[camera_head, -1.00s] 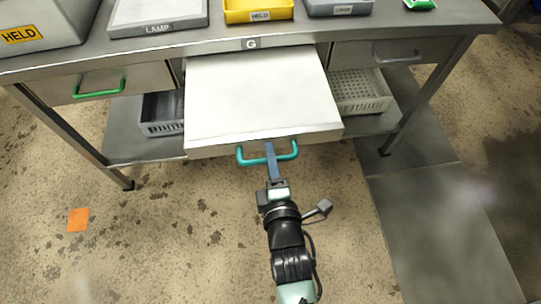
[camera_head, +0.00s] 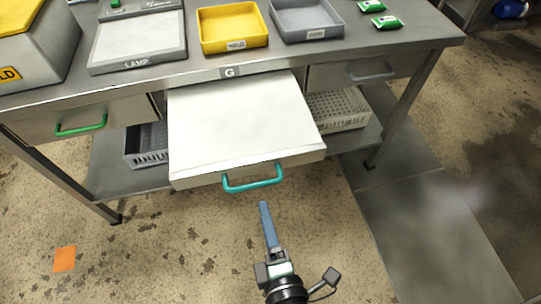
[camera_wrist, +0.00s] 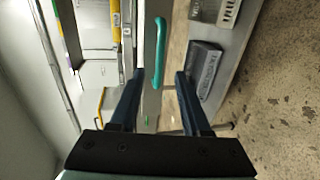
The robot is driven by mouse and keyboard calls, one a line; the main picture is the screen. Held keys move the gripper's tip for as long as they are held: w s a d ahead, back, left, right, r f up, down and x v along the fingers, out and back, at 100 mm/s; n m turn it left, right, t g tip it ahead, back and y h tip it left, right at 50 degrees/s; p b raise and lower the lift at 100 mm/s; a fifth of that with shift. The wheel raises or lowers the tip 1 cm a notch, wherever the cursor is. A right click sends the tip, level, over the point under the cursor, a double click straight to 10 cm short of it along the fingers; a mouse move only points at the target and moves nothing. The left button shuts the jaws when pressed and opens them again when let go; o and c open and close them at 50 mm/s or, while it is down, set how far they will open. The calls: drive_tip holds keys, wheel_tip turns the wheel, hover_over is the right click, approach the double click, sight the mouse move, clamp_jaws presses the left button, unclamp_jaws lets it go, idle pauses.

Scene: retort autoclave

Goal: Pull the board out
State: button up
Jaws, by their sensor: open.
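The board (camera_head: 235,115) is a wide white slab with a teal handle (camera_head: 252,180) on its front edge. It sticks out from under the worktop at the middle of the bench. In the wrist view the teal handle (camera_wrist: 159,50) stands ahead of the fingers, slightly above the gap between them. My gripper (camera_head: 265,208) is below and in front of the handle in the head view, apart from it. In the wrist view my gripper (camera_wrist: 158,78) shows two dark blue fingers spread apart with nothing held between them.
A drawer with a green handle (camera_head: 80,126) is at left, and one with a grey handle (camera_head: 372,75) at right. Yellow (camera_head: 233,48) and grey (camera_head: 306,34) trays stand on the worktop. A grey basket (camera_head: 146,160) and a pale crate (camera_head: 338,124) sit on the lower shelf.

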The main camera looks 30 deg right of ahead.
drive_tip(key=shift+v, duration=1.8)
drive_tip(key=w+a+r+m+t, duration=0.1)
drive_tip(key=w+r+m+t, duration=0.3)
drive_tip(key=r, duration=0.6)
drive_tip(key=w+a+r+m+t, duration=0.1)
drive_tip(key=w+r+m, duration=0.1)
drive_tip(key=w+r, duration=0.7)
drive_tip(key=w+a+r+m+t, duration=0.2)
drive_tip(key=w+r+m, duration=0.1)
drive_tip(key=r, duration=0.9)
drive_tip(key=s+a+r+m+t+y+p, duration=0.1)
drive_tip(key=r+p, duration=0.4)
drive_tip(key=r, duration=0.8)
drive_tip(key=s+a+r+m+t+y+p, duration=0.1)
drive_tip(key=r+p, duration=0.4)
drive_tip(key=r, duration=0.9)
drive_tip(key=s+a+r+m+t+y+p, duration=0.2)
drive_tip(key=s+a+r+m+t+p, duration=0.1)
drive_tip(key=r, duration=1.1)
drive_tip(key=shift+s+a+r+m+p, duration=0.2)
drive_tip(key=shift+s+a+m+p, duration=0.2)
drive_tip(key=shift+s+a+p, duration=0.6)
drive_tip(key=shift+w+d+f, duration=0.1)
drive_tip(key=shift+d, duration=0.2)
